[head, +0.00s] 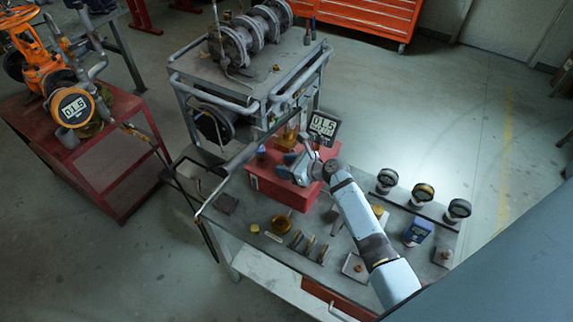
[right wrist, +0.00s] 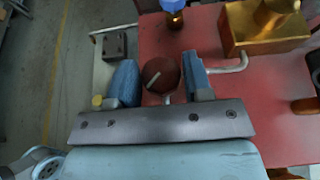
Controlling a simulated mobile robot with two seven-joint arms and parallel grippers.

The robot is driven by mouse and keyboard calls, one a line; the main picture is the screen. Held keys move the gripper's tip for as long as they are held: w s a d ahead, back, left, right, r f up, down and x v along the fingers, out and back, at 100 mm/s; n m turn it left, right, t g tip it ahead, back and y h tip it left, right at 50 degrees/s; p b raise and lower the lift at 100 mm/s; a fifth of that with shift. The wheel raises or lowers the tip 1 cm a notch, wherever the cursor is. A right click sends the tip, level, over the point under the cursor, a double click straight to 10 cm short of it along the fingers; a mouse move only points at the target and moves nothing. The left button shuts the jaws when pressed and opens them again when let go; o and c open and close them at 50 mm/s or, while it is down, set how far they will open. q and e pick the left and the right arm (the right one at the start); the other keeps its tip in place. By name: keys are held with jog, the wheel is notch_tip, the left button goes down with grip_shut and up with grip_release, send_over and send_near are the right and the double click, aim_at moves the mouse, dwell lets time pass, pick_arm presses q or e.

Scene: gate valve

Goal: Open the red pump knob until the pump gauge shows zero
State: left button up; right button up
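The red pump knob (right wrist: 153,88), dark and round with a pale diagonal line on its face, shows between the two blue fingers of my right gripper (right wrist: 161,66) in the right wrist view. The fingers flank it closely; I cannot tell whether they touch it. In the head view my right gripper (head: 300,163) is over the red box (head: 277,191) and hides the knob. A dark square gauge (head: 323,125) behind it appears to read 01.5. My left gripper is not in view.
A blue-capped fitting (right wrist: 174,6) and a brass block (right wrist: 262,30) are close to the gripper. Several small parts and round gauges (head: 423,192) lie on the bench. An orange valve (head: 32,48) with its own gauge (head: 72,107) is on a red cabinet (head: 115,170).

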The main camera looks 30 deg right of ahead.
jog(key=c, duration=0.5)
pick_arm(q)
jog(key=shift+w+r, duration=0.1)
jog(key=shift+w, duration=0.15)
pick_arm(e)
jog(key=shift+n+y, duration=0.3)
jog(key=shift+n, duration=0.1)
jog(key=shift+w+d+n+g+y, duration=0.1)
jog(key=shift+d+n+g+y, duration=0.05)
jog(key=shift+n+g+y, duration=0.75)
jog(key=n+g+y, duration=0.1)
jog(key=n+g, duration=0.1)
jog(key=n+g+y, duration=0.2)
jog(key=shift+w+d+n, duration=0.1)
jog(key=shift+w+n, duration=0.05)
jog(key=shift+n, duration=0.15)
jog(key=shift+n+g, duration=0.7)
jog(key=shift+g, duration=0.3)
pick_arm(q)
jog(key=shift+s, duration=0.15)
pick_arm(e)
jog(key=shift+y, duration=0.3)
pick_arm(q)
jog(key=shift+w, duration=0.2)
pick_arm(e)
jog(key=shift+n+g, duration=0.3)
